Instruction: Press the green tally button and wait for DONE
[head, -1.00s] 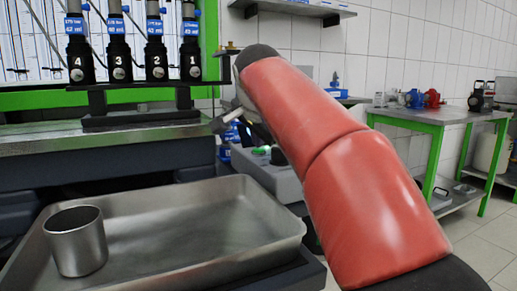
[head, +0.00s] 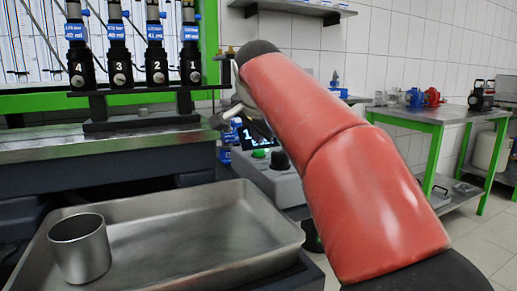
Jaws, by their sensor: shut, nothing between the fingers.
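The green tally button (head: 260,153) shows on a grey control box (head: 275,178) in the middle, left of my red arm. A lit display (head: 258,136) stands just above the button. It shows a large digit like 1, the rest is covered, and I cannot read DONE on it. My gripper (head: 222,120) is partly hidden behind my arm. It is shut and empty, and appears up and left of the button, apart from it in the picture. A black knob (head: 280,159) sits right of the button.
A steel tray (head: 190,235) with a metal cup (head: 80,248) fills the front left. Several numbered black pump units (head: 155,62) stand on a rack behind. A green-framed table (head: 440,115) with small machines stands at right.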

